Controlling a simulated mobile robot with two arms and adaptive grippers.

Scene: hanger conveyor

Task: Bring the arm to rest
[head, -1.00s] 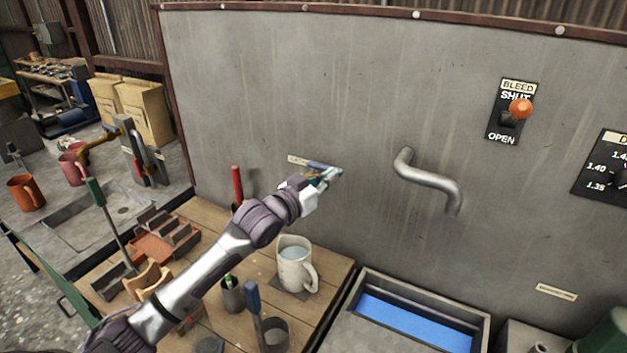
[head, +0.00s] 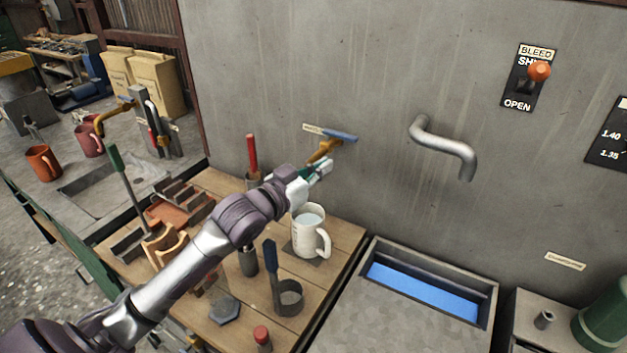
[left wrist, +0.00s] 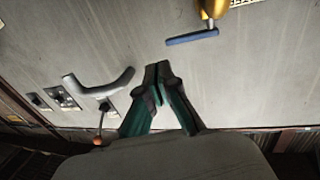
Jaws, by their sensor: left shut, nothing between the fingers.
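My left gripper (head: 320,168) is shut and empty in front of the grey wall panel. In the left wrist view its two green-sided fingers (left wrist: 158,72) meet at the tips with nothing between them. A brass tap (head: 322,151) with a blue lever (head: 341,136) sticks out of the panel just above the gripper. The left wrist view shows the lever (left wrist: 191,37) apart from the fingers. A white mug (head: 308,238) holding clear liquid stands on the wooden bench below the gripper. My right gripper is not in view.
A bent metal pipe (head: 443,148) juts from the panel right of the gripper. A bleed switch (head: 528,80) with an orange knob is further right. A trough with blue liquid (head: 424,291) lies below. Tools and holders crowd the bench left of the mug.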

